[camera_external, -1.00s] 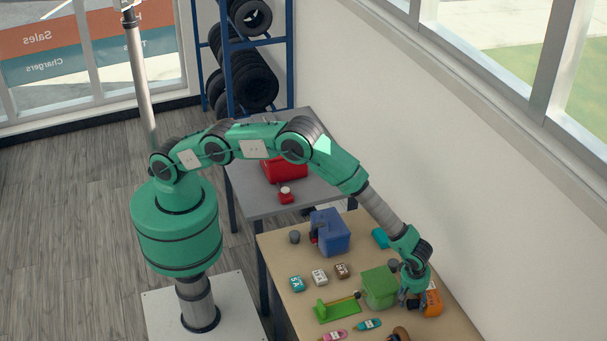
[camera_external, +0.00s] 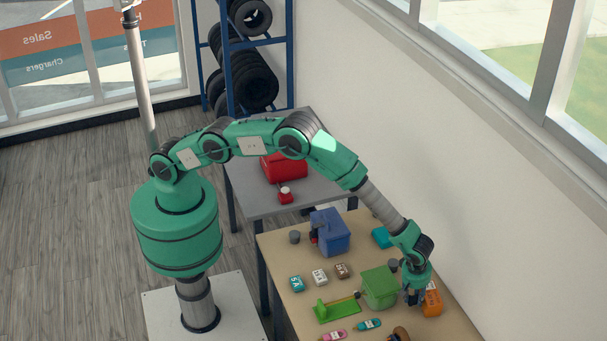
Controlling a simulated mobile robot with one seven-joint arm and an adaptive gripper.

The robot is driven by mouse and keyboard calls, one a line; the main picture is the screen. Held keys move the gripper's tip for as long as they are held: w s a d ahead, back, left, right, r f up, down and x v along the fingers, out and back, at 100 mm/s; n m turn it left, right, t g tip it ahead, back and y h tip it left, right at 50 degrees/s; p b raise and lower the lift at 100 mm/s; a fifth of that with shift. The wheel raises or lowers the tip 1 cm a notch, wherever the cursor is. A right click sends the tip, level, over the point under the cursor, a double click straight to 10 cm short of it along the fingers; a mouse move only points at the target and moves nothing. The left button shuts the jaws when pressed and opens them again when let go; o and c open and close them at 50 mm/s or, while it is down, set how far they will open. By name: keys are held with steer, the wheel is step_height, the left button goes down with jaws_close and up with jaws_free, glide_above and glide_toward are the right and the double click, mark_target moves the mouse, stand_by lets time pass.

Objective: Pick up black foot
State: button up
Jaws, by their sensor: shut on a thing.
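My gripper (camera_external: 413,297) is low over the tan table, between the green box (camera_external: 380,287) and the orange container (camera_external: 432,303). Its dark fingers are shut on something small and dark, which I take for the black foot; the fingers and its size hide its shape. Two dark grey round pieces stand on the table: one (camera_external: 294,237) left of the blue bin, the other (camera_external: 393,264) behind the green box, partly hidden. I cannot tell whether either is a black foot too.
The blue bin (camera_external: 334,238) and a teal item (camera_external: 381,237) are at the table's back. Several small labelled blocks (camera_external: 319,278), a green stand (camera_external: 335,309) and small bottles (camera_external: 368,325) lie left and in front. A wall runs along the right. The table's middle (camera_external: 345,255) has some bare room.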

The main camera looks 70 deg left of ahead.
step_height(320, 180, up, 8)
steer(key=shift+f, duration=0.1)
stand_by(0.5)
stand_by(0.4)
steer(key=shift+s+a+r+m, duration=0.1)
steer(key=shift+s+a+m, duration=0.2)
steer(key=shift+a, duration=0.1)
steer(key=shift+s+a+r+m, duration=0.1)
steer(key=shift+s+a+m, duration=0.05)
steer(key=shift+a+m, duration=0.2)
steer(key=s+a+m, duration=0.1)
steer(key=s+a, duration=0.1)
steer(key=s+a+r+m+p, duration=0.1)
steer(key=a+m, duration=0.1)
steer(key=a, duration=0.1)
steer(key=s+a+m+h, duration=0.1)
steer(key=s+a+m, duration=0.1)
steer(key=shift+s+a+r, duration=0.2)
steer(key=shift+s+a, duration=0.05)
steer(key=shift+s, duration=0.05)
steer(key=p, duration=0.2)
glide_above(430, 294)
steer(key=shift+w+f, duration=0.1)
steer(key=shift+f, duration=0.7)
